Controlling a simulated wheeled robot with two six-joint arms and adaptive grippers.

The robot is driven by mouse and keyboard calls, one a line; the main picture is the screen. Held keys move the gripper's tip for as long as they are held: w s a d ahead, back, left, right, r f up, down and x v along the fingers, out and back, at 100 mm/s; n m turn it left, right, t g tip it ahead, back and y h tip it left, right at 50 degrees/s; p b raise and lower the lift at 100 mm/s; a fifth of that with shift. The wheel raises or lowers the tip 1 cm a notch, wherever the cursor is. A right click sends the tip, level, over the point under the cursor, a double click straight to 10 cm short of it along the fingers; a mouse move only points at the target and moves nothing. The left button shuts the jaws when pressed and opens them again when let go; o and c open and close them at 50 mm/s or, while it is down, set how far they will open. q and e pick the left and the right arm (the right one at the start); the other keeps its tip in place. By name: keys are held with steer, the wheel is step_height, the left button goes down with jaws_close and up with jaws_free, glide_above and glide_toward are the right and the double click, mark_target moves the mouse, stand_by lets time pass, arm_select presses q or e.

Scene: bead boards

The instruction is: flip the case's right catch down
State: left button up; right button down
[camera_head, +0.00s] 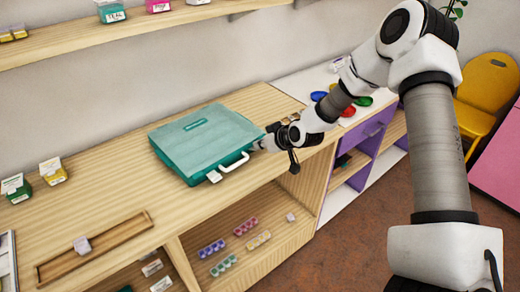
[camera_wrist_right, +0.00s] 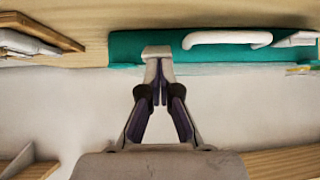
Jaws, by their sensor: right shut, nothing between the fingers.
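The teal case (camera_head: 205,142) lies closed on the wooden counter, its white handle (camera_head: 234,163) on the front side. A white catch (camera_head: 214,176) shows left of the handle. My right gripper (camera_head: 257,146) is shut and empty at the case's right front corner, hiding the right catch in the head view. In the right wrist view the case (camera_wrist_right: 125,48) spans the top, with the handle (camera_wrist_right: 227,38) right of my fingers. A pale block, apparently the right catch (camera_wrist_right: 157,51), is at my fingertips (camera_wrist_right: 158,78); contact is unclear. My left gripper is not in view.
A wooden tray (camera_head: 120,237) with a small pale block lies at the counter's left front. Green and yellow boxes (camera_head: 53,171) stand at the left. Coloured dishes (camera_head: 348,112) lie on the white top beyond my arm. A shelf (camera_head: 130,28) runs above the counter.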

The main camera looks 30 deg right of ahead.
steer(key=f+t+b, duration=0.1)
steer(key=b, duration=0.1)
steer(key=s+f+t+b, duration=0.1)
steer(key=t+b, duration=0.1)
steer(key=b, duration=0.1)
steer(key=f+t+b, duration=0.1)
steer(key=t+b, duration=0.1)
steer(key=b, duration=0.1)
steer(key=shift+s+d+y, duration=0.15)
steer(key=shift+s+y, duration=0.05)
steer(key=shift+y, duration=0.2)
steer(key=shift+r+b, duration=0.1)
steer(key=shift+b, duration=0.2)
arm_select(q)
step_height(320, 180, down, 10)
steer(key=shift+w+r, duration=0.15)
arm_select(e)
steer(key=shift+s, duration=0.1)
